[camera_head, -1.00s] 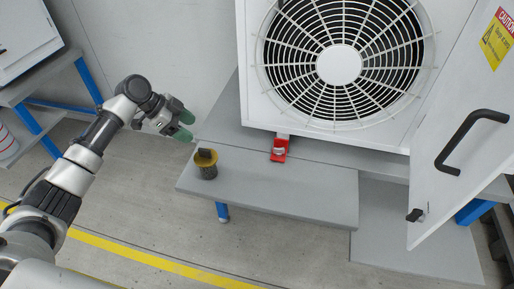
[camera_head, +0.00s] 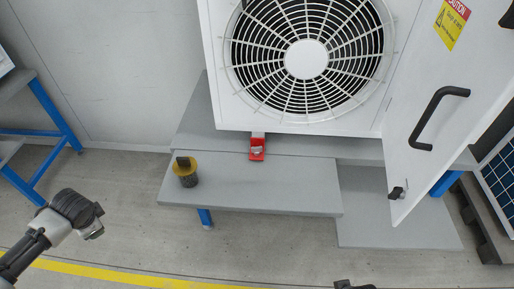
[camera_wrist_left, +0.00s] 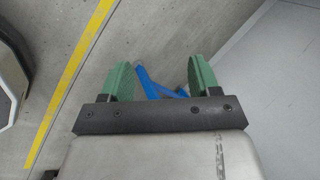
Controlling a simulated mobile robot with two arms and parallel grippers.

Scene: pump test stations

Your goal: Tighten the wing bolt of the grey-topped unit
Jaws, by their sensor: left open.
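I see no clearly grey-topped unit with a wing bolt. A small dark cylinder with a yellow top and a dark upright tab (camera_head: 185,170) stands near the left front of the grey bench (camera_head: 250,190). A red block with a small pale part (camera_head: 257,150) sits below the front of the white fan unit (camera_head: 225,110). My left arm is at the lower left in the head view, away from the bench. My left gripper (camera_wrist_left: 160,78) is open and empty in the left wrist view, green fingers apart, with floor and blue legs beyond.
A white door with a black handle (camera_head: 436,115) stands open at the right. A solar panel (camera_head: 498,175) is at the far right. A blue-legged table (camera_head: 50,110) stands at the left. Grey floor with a yellow line (camera_head: 110,275) is clear in front.

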